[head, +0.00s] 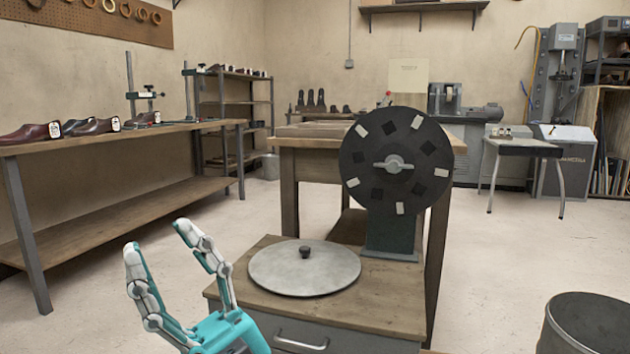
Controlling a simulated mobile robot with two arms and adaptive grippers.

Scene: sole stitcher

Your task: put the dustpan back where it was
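I see no dustpan in the head view. My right gripper (158,242), teal with grey and white fingers, is at the lower left of the picture. Its two fingers point up and stand wide apart with nothing between them. It is in front of and to the left of a small wooden-topped cabinet (385,308). My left gripper is not in view.
A round grey lid with a dark knob (305,270) lies on the cabinet top, before a dark upright disc machine (395,160). A dark open bin (590,322) stands lower right. A shoe bench (100,140) runs along the left. Open floor lies to the right.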

